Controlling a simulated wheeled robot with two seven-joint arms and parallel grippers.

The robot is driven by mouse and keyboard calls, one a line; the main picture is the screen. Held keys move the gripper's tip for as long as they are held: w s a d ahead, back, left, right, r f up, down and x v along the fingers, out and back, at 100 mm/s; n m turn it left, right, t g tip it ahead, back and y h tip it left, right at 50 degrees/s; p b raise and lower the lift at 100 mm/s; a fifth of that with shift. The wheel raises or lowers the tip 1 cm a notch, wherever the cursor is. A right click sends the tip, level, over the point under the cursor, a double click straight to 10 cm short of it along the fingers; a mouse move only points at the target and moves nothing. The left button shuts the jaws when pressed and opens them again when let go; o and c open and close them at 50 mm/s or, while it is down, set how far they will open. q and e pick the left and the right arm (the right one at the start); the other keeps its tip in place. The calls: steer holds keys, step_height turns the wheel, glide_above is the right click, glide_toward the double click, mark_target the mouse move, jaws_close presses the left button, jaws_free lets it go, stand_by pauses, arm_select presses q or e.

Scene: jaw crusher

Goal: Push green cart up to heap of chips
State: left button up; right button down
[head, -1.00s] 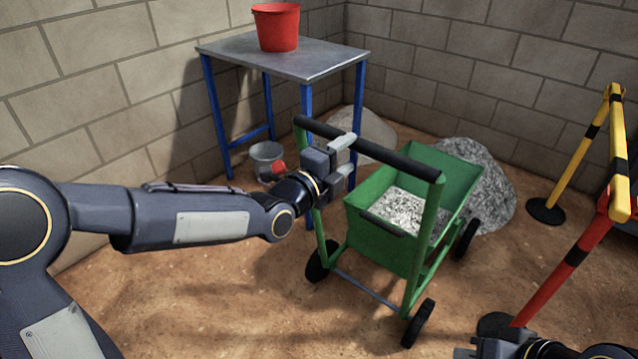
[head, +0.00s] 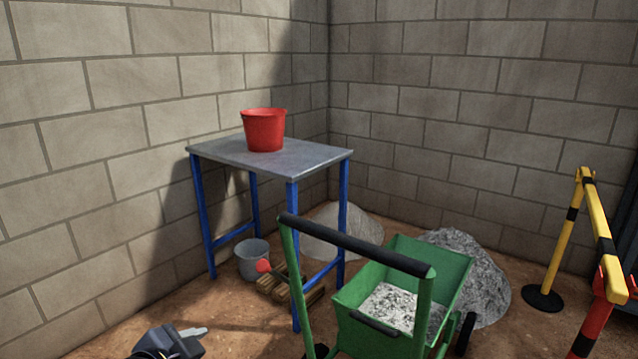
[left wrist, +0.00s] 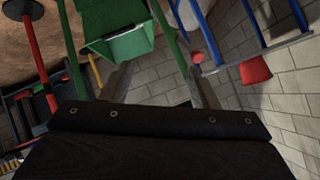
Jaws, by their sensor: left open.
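The green cart (head: 455,280) stands upright on the dirt floor in the head view, with grey chips in its tray and a black handle bar (head: 350,244) on the near side. A heap of grey chips (head: 485,285) lies just beyond its far end. The tray hides part of the heap, and I cannot tell whether they touch. My left gripper (head: 190,340) is low at the bottom edge, left of the cart and apart from the handle, open and empty. The left wrist view shows its fingers (left wrist: 160,82) spread, with the green cart (left wrist: 115,25) beyond. My right gripper is out of view.
A blue-legged table (head: 225,152) with a red bucket (head: 264,130) stands left of the cart. A grey bucket (head: 252,260), wood pieces (head: 285,288) and a paler heap (head: 340,232) are near it. A yellow-black barrier (head: 565,225) stands right. Block walls close the corner.

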arm_select(q)
steer(key=s+a+f+n+g, duration=0.1)
steer(key=s+f+n+g, duration=0.15)
steer(key=s+n, duration=0.45)
steer(key=s+a+f+n+g, duration=0.2)
steer(key=s+f+n, duration=0.25)
steer(key=s, duration=0.45)
step_height(320, 180, up, 28)
steer(key=p, duration=2.7)
steer(key=shift+d, duration=0.15)
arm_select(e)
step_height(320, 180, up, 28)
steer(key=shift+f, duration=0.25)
arm_select(q)
steer(key=shift+g, duration=0.25)
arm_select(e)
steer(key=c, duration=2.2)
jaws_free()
